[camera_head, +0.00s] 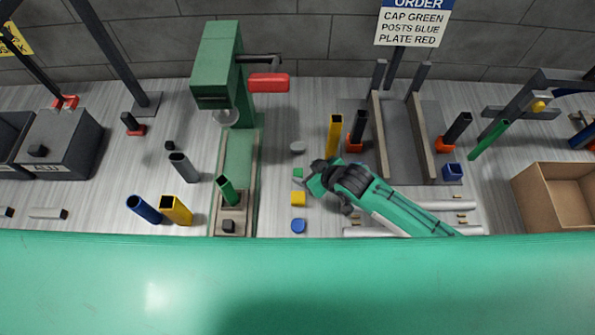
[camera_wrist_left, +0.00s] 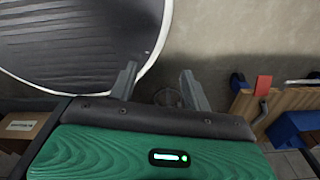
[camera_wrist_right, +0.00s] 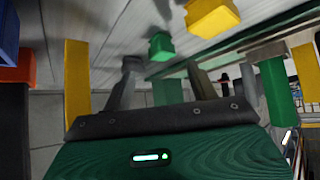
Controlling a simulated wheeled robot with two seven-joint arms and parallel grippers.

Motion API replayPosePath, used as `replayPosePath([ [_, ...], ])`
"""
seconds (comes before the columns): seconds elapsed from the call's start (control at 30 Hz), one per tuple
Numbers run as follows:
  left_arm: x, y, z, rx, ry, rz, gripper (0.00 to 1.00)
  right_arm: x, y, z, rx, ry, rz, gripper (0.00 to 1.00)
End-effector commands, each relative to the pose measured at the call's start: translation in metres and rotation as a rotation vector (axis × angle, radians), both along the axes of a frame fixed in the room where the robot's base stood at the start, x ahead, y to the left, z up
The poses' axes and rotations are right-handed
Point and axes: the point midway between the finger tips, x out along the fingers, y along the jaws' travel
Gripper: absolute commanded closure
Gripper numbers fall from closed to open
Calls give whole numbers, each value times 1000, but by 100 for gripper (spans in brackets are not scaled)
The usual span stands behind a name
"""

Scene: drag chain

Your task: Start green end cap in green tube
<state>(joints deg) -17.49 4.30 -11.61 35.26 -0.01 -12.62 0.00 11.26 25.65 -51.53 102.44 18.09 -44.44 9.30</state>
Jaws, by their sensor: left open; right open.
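The green end cap (camera_head: 297,172) is a small block on the table, just beyond my right gripper (camera_head: 306,184). In the right wrist view the cap (camera_wrist_right: 160,46) shows beyond the open, empty-looking fingertips, apart from them. The green tube (camera_head: 228,190) stands tilted in the fixture of the green press, to the left of the cap. A green tube-like piece (camera_wrist_right: 275,92) shows at the right of the right wrist view. My left gripper (camera_wrist_left: 158,85) is open and empty; it is outside the head view.
A yellow cap (camera_head: 298,198) and a blue cap (camera_head: 298,225) lie nearer than the green one. The green press (camera_head: 218,70) rises at the left. A yellow post (camera_head: 334,135) stands right of the cap. An open cardboard box (camera_head: 556,195) is far right.

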Motion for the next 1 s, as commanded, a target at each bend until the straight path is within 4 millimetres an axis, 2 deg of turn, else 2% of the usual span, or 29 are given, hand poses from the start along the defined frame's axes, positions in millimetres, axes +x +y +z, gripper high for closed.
replayPosePath([
  [0.2, 14, 4, 4, 3, -18, 0, 51, 5, 6, -8, -1, 1, 0, 41],
  [0.5, 11, 4, 21, 4, -15, 1, 51, 14, 21, -29, -1, 1, 0, 41],
  [0.67, 8, 5, 23, 5, -11, 1, 51, 22, 28, -42, -1, 1, 0, 41],
  [1.0, 7, 5, 23, 5, -9, 1, 51, 25, 32, -47, 0, 0, 0, 41],
])
